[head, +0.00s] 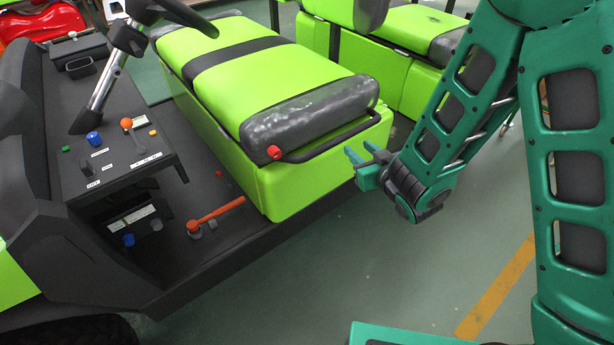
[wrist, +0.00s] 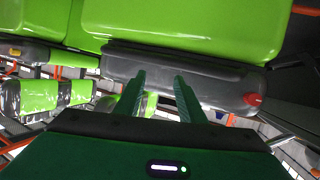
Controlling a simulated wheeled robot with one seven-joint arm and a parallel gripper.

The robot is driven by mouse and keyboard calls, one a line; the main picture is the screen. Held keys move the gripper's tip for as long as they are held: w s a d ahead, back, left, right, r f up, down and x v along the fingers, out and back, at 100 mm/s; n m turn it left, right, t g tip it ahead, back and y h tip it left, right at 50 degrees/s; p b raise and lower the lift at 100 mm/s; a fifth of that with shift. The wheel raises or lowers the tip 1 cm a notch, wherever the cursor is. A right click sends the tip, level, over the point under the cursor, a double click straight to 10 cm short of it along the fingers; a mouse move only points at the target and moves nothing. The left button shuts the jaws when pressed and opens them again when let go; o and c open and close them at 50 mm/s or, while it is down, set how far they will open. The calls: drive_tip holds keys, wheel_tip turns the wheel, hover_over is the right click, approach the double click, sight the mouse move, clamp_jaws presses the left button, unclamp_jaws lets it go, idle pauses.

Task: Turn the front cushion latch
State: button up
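The front cushion latch is a small red knob (head: 274,152) at the front end of the black side rail on the green front seat. It also shows in the wrist view as a red knob (wrist: 254,99), right of the fingers. The front cushion (head: 220,65) is green with a black stripe and a grey padded end, and it lies flat on its green seat box. My gripper (head: 360,152) is open and empty beside the seat box, right of the latch and apart from it. In the wrist view my two fingers (wrist: 160,76) stand apart, pointing toward the grey padded end.
The black side rail (head: 335,140) curves along the seat side between my gripper and the latch. The dashboard (head: 110,140) and an orange floor lever (head: 217,213) are at left. A second green seat (head: 415,30) stands behind. The floor at lower right is clear.

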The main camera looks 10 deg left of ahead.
drive_tip(key=s+a+f+n+y, duration=0.1)
drive_tip(key=s+a+n+y, duration=0.1)
drive_tip(key=s+a+y, duration=0.5)
drive_tip(key=n+g, duration=0.1)
approach(279, 155)
drive_tip(key=a, duration=0.1)
drive_tip(key=x, duration=0.8)
drive_tip(key=shift+w+d, duration=0.15)
drive_tip(key=shift+w, duration=0.25)
drive_tip(key=shift+c, duration=0.6)
drive_tip(key=c, duration=0.5)
drive_tip(key=shift+o, duration=0.2)
